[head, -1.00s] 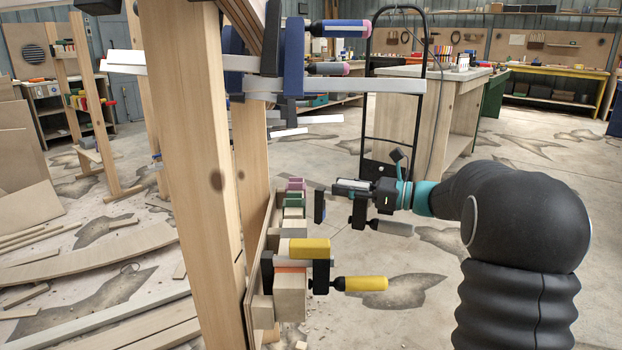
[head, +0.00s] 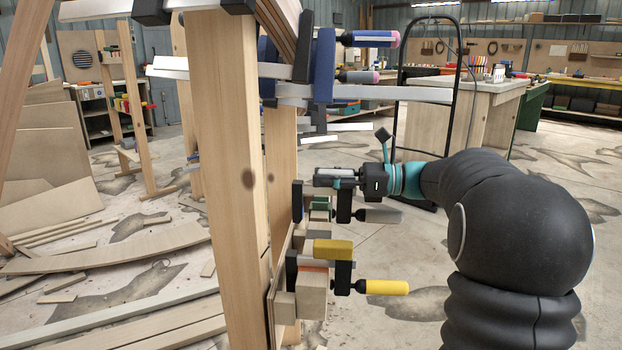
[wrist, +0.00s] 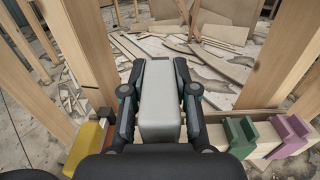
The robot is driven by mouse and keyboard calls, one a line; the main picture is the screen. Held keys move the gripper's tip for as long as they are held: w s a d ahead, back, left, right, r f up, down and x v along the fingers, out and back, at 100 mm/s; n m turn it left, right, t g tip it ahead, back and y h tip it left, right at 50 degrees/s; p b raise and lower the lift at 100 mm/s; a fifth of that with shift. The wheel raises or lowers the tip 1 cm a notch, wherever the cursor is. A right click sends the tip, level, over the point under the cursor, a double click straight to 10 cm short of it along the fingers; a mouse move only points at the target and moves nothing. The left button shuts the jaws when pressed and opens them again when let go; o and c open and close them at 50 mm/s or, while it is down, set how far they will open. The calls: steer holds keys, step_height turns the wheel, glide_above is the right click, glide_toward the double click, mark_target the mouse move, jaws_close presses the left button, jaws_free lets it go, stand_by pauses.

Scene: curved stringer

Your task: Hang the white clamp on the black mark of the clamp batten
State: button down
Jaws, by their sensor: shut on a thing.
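My gripper (head: 322,177) is shut on the white clamp and holds it level, above the clamp batten. In the wrist view the clamp's pale top (wrist: 160,100) lies between both fingers. In the head view its dark jaws (head: 344,203) point down and its grey handle (head: 381,215) points right. The clamp batten (head: 273,305) is fixed to the wooden posts. A yellow clamp (head: 333,249) hangs on it nearer to me, and a green clamp (wrist: 240,134) farther off. The held clamp is between them. The black mark cannot be made out; my gripper covers that stretch. Contact with the batten cannot be told.
A purple clamp (wrist: 290,136) hangs beyond the green one. A wooden post (head: 232,190) stands close left of the batten. Blue clamps (head: 322,65) and a long bar project above my gripper.

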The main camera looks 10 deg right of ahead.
steer(key=shift+d+r+p, duration=0.1)
steer(key=shift+r+p, duration=0.05)
steer(key=shift+p, duration=0.55)
steer(key=shift+f+b, duration=0.45)
steer(key=shift+f, duration=0.8)
steer(key=shift+f+p, duration=0.2)
steer(key=shift+p, duration=0.2)
steer(key=shift+f, duration=1.55)
steer(key=shift+f+b, duration=0.15)
steer(key=shift+b, duration=0.15)
steer(key=shift+f+b, duration=0.5)
steer(key=shift+f, duration=0.9)
steer(key=shift+f, duration=0.25)
steer(key=shift+f, duration=0.25)
